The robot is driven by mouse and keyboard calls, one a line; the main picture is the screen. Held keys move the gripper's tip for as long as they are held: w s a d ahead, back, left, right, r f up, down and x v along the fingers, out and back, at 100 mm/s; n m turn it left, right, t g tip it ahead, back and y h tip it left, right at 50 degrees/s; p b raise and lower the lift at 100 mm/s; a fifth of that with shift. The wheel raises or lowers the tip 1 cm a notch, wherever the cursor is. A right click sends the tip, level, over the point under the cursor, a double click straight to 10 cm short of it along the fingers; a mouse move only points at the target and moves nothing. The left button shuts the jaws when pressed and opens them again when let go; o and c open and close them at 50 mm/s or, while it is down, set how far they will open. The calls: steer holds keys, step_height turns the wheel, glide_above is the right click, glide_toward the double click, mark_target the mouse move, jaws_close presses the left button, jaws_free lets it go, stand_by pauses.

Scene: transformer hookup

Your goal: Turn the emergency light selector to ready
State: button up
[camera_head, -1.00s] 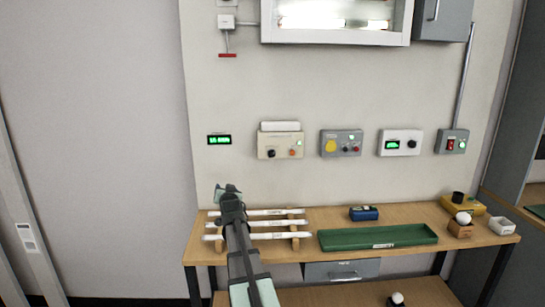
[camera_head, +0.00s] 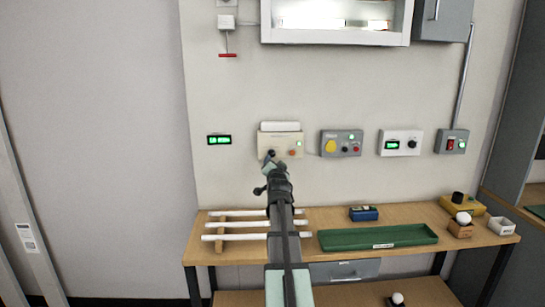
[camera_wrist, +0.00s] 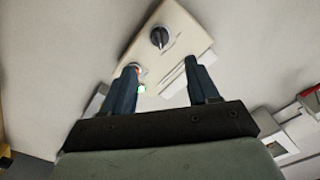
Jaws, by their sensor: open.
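The emergency light unit is a cream box (camera_head: 283,141) on the wall panel, with a white lamp bar (camera_head: 280,126) on top. Its black selector knob (camera_head: 270,154) is at the lower left, beside an orange button (camera_head: 292,153) and a small green light (camera_head: 299,144). In the wrist view the knob (camera_wrist: 159,37) stands on the cream plate (camera_wrist: 180,53), beyond the fingertips. My gripper (camera_wrist: 161,72) is open and empty in front of the box, its fingers apart. In the head view my gripper (camera_head: 273,167) is just below the knob. The label by the knob is unreadable.
A grey box with a yellow button (camera_head: 330,146) and further control boxes (camera_head: 400,143) are to the right. Below are white tubes on a wooden rack (camera_head: 219,245), a green tray (camera_head: 377,237) and a blue item (camera_head: 363,213) on the bench.

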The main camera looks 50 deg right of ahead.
mark_target(272, 154)
steer(key=x, duration=1)
steer(key=shift+w+d, duration=0.2)
steer(key=shift+w, duration=0.05)
steer(key=shift+f, duration=0.1)
steer(key=c, duration=1)
steer(key=shift+n, duration=0.4)
steer(key=n, duration=0.2)
steer(key=shift+n, duration=0.4)
steer(key=shift+w+a+n, duration=0.1)
steer(key=shift+n, duration=2)
